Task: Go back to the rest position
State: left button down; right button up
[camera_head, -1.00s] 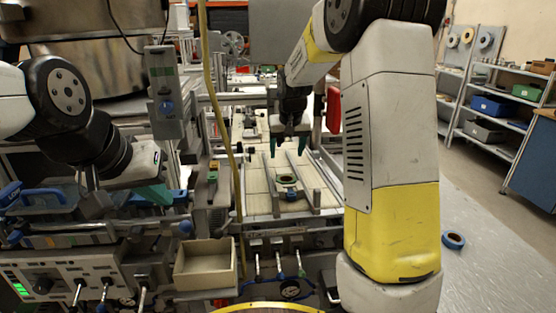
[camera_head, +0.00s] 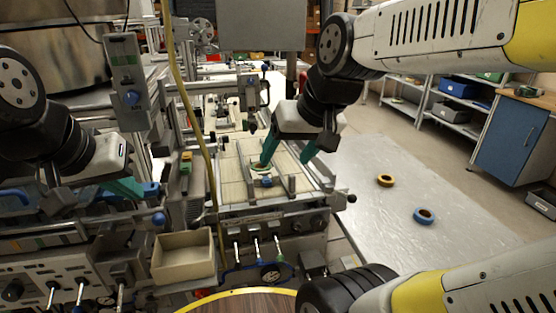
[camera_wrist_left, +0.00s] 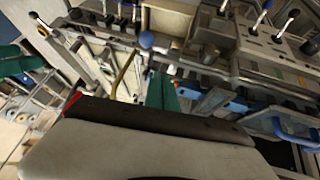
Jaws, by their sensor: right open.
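My right gripper (camera_head: 288,152) has its teal fingers spread apart and looks empty. It is above the right side of the work tray (camera_head: 236,185) in the head view. A small dark and green reel (camera_head: 260,168) lies on the tray, partly covered by a finger of that gripper. My left gripper (camera_head: 124,187) is at the left, over the machine's front. Its teal fingers stand wide apart with nothing between them in the left wrist view (camera_wrist_left: 88,76).
An empty beige box (camera_head: 184,257) stands at the machine's front. A yellow hose (camera_head: 190,110) hangs near the left arm. A blue cabinet (camera_head: 508,138) and shelves are further right.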

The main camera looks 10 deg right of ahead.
jog(key=shift+s+a+f, duration=0.1)
jog(key=shift+s+f, duration=0.2)
jog(key=shift+s, duration=0.55)
jog(key=shift+s+a+f, duration=0.1)
jog(key=shift+s+f, duration=0.15)
jog(key=shift+s, duration=0.6)
